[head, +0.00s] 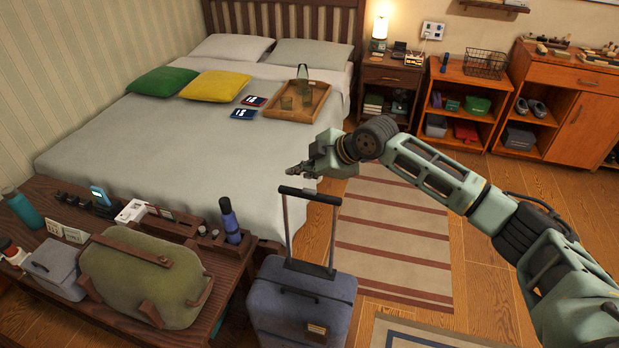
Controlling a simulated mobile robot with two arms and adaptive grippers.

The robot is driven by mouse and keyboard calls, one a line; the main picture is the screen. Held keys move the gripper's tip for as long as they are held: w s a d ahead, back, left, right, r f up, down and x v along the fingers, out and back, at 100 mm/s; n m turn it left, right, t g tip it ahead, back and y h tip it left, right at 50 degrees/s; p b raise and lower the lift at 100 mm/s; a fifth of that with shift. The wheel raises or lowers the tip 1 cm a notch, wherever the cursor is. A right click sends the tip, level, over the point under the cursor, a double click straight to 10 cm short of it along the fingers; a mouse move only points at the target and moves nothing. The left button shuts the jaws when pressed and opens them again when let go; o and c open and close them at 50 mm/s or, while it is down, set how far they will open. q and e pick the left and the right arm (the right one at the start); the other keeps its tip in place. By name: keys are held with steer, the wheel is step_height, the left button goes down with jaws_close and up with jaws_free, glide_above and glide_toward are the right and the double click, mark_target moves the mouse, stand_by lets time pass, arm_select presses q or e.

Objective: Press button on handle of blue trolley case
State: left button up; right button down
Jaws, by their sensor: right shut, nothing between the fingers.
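The blue trolley case (298,303) stands upright on the floor at the lower middle, beside the bench. Its telescopic handle (310,196) is pulled up, with a dark grip bar across the top. A button on the grip is too small to make out. My right gripper (291,171) reaches in from the right and is shut and empty. In the picture its fingertips are just above the left part of the grip bar, pointing left. I cannot tell how far apart they are in depth. My left gripper is not in view.
A wooden bench (232,262) at the left holds a green bag (140,275), a blue bottle (229,218) and small items. The bed (170,150) with a wooden tray (312,105) lies behind. A striped rug (400,235) covers the floor right of the case.

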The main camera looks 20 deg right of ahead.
steer(key=shift+r, duration=0.35)
step_height(320, 180, up, 5)
steer(key=p, duration=0.4)
steer(key=shift+p, duration=0.4)
stand_by(0.6)
